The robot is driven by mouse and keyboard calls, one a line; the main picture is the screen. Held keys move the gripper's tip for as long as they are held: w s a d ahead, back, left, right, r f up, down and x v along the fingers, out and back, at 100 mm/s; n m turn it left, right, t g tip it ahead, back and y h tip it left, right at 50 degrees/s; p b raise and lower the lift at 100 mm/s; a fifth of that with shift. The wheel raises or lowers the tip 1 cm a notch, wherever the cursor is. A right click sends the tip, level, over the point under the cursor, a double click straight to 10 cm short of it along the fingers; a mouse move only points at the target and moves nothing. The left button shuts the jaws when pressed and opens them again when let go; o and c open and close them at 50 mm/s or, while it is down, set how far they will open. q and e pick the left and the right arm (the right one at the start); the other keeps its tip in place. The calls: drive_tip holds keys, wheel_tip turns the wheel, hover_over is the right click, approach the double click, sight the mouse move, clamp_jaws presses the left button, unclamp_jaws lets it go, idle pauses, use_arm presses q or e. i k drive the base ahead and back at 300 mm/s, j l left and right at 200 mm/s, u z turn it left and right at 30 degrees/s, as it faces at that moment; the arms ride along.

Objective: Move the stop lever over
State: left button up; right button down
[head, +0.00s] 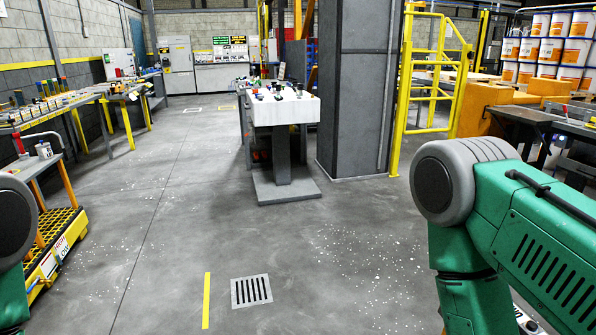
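A white-topped console (285,112) stands on a dark pedestal at the upper middle of the head view, across the floor from me. Several small knobs or levers, dark, red and blue, stick up from its top. They are too small to tell which is the stop lever or how it is set. My green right arm fills the lower right and a piece of my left arm shows at the left edge. Neither gripper shows in the view.
A grey column (355,90) stands right of the console, with a yellow gate (405,95) beyond it. Workbenches (70,105) and a yellow cart (62,240) line the left. Stacked pails (550,50) stand far right. The floor ahead, with a drain grate (251,291), is clear.

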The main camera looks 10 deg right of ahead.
sight(564, 107)
drive_tip(key=i, duration=0.7)
drive_tip(key=i+j+z, duration=0.15)
drive_tip(key=i, duration=0.5)
drive_tip(key=i+j, duration=0.1)
drive_tip(key=i, duration=0.6)
drive_tip(key=i+l+z, duration=0.25)
drive_tip(key=z, duration=0.15)
drive_tip(key=i+z, duration=0.85)
drive_tip(key=i+j+z, duration=0.15)
drive_tip(key=i+z, duration=0.25)
drive_tip(key=i+j+z, duration=0.25)
drive_tip(key=i+z, duration=0.15)
drive_tip(key=i+l+z, duration=0.3)
drive_tip(key=i, duration=0.7)
drive_tip(key=i+j+z, duration=0.1)
drive_tip(key=i+z, duration=0.25)
drive_tip(key=i, duration=0.65)
drive_tip(key=i+u, duration=0.35)
drive_tip(key=i+l+u, duration=0.2)
drive_tip(key=i+u, duration=0.2)
drive_tip(key=i+l+u, duration=0.35)
drive_tip(key=i, duration=0.15)
drive_tip(key=i+l+u, duration=0.35)
